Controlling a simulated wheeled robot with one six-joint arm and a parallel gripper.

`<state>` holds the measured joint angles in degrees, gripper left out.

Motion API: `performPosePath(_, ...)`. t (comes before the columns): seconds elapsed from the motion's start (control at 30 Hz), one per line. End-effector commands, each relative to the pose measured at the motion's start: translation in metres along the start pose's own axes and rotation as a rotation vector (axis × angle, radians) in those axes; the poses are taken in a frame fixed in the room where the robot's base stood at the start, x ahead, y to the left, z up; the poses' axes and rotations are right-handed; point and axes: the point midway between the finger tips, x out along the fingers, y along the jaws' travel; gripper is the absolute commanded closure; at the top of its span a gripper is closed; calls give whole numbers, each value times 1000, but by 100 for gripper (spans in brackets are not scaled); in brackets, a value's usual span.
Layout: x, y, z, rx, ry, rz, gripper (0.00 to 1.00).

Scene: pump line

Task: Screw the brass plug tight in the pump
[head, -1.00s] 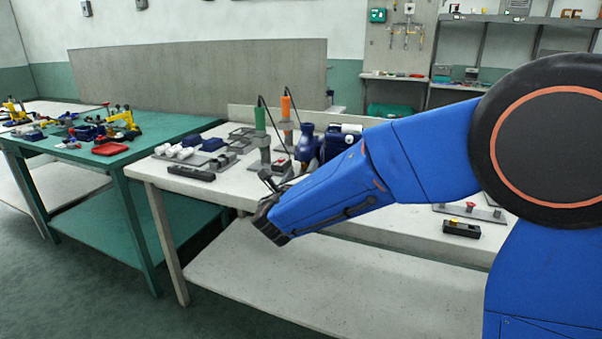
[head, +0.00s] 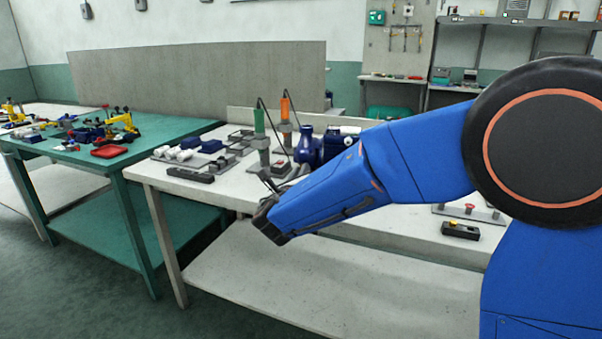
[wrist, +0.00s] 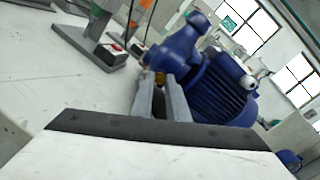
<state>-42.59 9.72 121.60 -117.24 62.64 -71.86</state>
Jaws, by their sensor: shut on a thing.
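The blue pump (wrist: 182,48) fills the upper middle of the wrist view, with its finned motor (wrist: 222,92) to the right. In the head view the pump (head: 306,147) stands on the white bench, partly behind my arm. My gripper (wrist: 159,82) points at the pump. Its two grey fingers are shut on the small brass plug (wrist: 160,78), which shows between the fingertips, close against the pump body. The fingers hide most of the plug, and I cannot tell how deep it sits. In the head view my arm hides the plug.
A green-handled driver (head: 259,123) and an orange-handled one (head: 285,108) stand in holders on the white bench (head: 228,190), left of the pump. A small box with a red switch (head: 281,168) lies near them. A green table (head: 160,130) stands further left.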

Motion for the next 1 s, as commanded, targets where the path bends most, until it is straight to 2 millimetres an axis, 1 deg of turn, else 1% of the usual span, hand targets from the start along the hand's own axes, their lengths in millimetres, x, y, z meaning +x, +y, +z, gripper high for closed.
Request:
performPosePath(0.03, 0, 0, -1, -1, 2, 0, 100)
performPosePath(0.07, 0, 0, -1, -1, 2, 0, 84)
performPosePath(0.1, 0, 0, -2, -1, 2, 0, 74)
performPosePath(0.13, 0, 0, -1, -1, 2, 0, 67)
performPosePath(0.47, 0, 0, -1, -20, 2, 0, 67)
performPosePath(0.7, 0, 0, -1, -222, 1, 1, 67)
performPosePath(0.8, 0, 0, -2, -281, 1, 1, 67)
performPosePath(1.0, 0, 0, -2, -303, 1, 2, 67)
